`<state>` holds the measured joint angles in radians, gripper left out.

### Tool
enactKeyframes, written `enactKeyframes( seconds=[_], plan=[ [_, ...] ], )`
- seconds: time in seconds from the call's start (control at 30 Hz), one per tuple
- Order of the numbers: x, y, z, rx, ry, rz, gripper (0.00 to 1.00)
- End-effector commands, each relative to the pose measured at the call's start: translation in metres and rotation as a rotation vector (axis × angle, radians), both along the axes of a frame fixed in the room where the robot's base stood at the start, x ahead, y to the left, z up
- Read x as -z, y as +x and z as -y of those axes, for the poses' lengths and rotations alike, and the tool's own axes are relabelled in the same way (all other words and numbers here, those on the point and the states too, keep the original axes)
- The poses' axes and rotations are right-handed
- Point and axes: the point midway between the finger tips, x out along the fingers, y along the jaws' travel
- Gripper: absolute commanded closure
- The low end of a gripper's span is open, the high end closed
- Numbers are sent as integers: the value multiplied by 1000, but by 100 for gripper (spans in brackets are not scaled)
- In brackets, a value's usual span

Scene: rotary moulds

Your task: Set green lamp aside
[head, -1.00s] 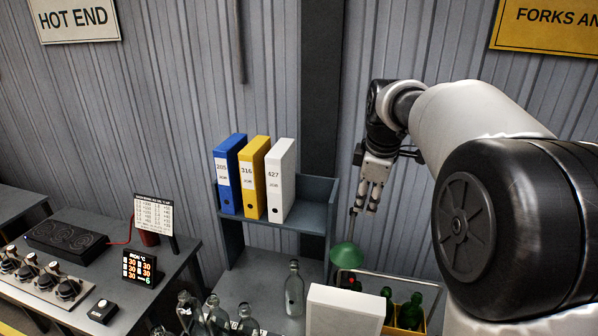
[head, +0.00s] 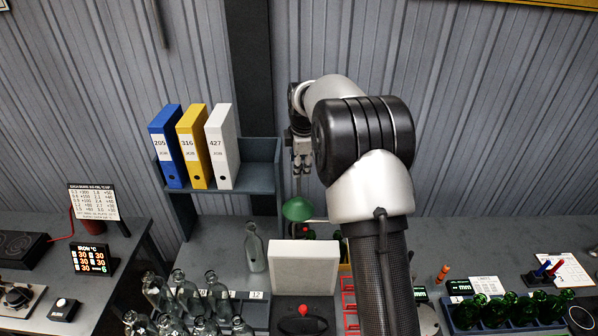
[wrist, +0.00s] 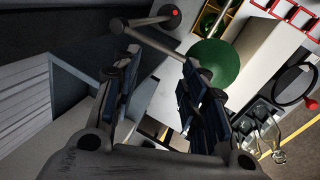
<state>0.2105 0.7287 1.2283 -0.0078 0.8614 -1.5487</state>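The green lamp (head: 298,209) has a round green shade on a thin grey stem and stands at the back of the bench, behind a pale box. My gripper (head: 301,172) is just above the shade, by the upper stem. In the wrist view the shade (wrist: 213,66) lies beyond the right finger, and a grey rod of the lamp crosses near the fingertips. My gripper (wrist: 160,55) is open there, with a clear gap between its dark finger pads. I cannot tell whether either finger touches the rod. The lamp's foot is hidden in the head view.
The pale box (head: 303,262) stands in front of the lamp. A shelf (head: 262,178) with blue, yellow and white binders is close on the left. A clear bottle (head: 254,248) stands near the box, and several more are front left. Green bottles (head: 505,308) stand at right.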

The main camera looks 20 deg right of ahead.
Motion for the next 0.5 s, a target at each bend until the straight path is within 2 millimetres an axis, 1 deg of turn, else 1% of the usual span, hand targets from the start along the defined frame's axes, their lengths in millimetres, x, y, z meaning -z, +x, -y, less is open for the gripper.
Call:
enactKeyframes(
  seconds=[0.03,0.1,0.2,0.3,0.5],
  plan=[
    [10,3,1,0,1,-4,60],
    [22,7,2,1,1,-3,60],
    [36,12,3,1,1,-1,60],
    [45,15,4,1,1,-1,60],
    [52,17,4,1,0,1,60]
  ],
)
